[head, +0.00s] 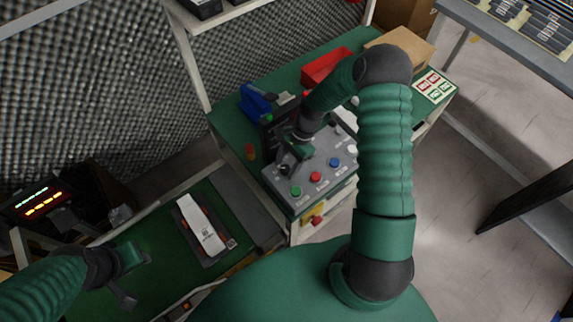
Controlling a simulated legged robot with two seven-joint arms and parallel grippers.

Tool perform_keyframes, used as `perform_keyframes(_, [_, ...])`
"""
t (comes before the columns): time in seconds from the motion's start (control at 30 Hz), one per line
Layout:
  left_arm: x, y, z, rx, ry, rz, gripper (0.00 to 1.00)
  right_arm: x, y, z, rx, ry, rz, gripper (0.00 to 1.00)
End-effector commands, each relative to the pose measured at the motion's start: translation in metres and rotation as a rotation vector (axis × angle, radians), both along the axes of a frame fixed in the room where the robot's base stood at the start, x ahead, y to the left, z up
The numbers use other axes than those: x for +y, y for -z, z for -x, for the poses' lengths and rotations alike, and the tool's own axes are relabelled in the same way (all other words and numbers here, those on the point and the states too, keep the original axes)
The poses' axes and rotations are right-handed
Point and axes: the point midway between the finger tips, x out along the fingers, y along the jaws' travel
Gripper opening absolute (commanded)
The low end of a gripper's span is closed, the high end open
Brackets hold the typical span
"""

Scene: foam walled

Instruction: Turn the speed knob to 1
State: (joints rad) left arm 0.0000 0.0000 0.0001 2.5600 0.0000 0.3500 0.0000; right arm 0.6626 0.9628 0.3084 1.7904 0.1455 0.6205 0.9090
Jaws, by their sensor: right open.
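A grey control panel (322,186) stands on the green bench, with a green button (295,191), a red button (315,176), a blue button (334,162) and a white button. My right gripper (287,161) is open over the panel's left part, its fingers pointing down. The gripper and wrist cover that part, so I cannot pick out the speed knob, its marks or any contact with it. My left gripper (125,290) is at the lower left, above a green surface and away from the panel; its jaw opening is unclear.
A red bin (326,66), a cardboard box (409,46), a blue object (260,102) and a card (433,86) are on the green bench (228,123). A white device (201,226) lies on the lower green surface. Grey foam walls stand behind.

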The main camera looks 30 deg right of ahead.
Motion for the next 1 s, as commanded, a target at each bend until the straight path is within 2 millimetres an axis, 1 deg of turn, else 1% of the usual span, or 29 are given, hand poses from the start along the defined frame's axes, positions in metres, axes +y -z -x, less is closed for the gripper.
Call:
perform_keyframes(0.07, [0.000, 0.000, 0.000, 0.000, 0.000, 0.000, 0.36, 0.000, 0.000, 0.000, 0.000, 0.000, 0.000, 0.52])
perform_keyframes(0.47, [0.000, 0.000, 0.000, 0.000, 0.000, 0.000, 0.36, 0.000, 0.000, 0.000, 0.000, 0.000, 0.000, 0.01])
perform_keyframes(0.77, [0.000, -0.002, 0.000, 0.000, 0.000, 0.000, 0.36, -0.001, -0.001, 0.000, -0.001, 0.014, 0.001, 0.00])
perform_keyframes(1.0, [0.000, -0.013, 0.000, 0.000, 0.000, 0.000, 0.36, -0.001, -0.003, 0.001, 0.000, 0.108, 0.002, 0.00])
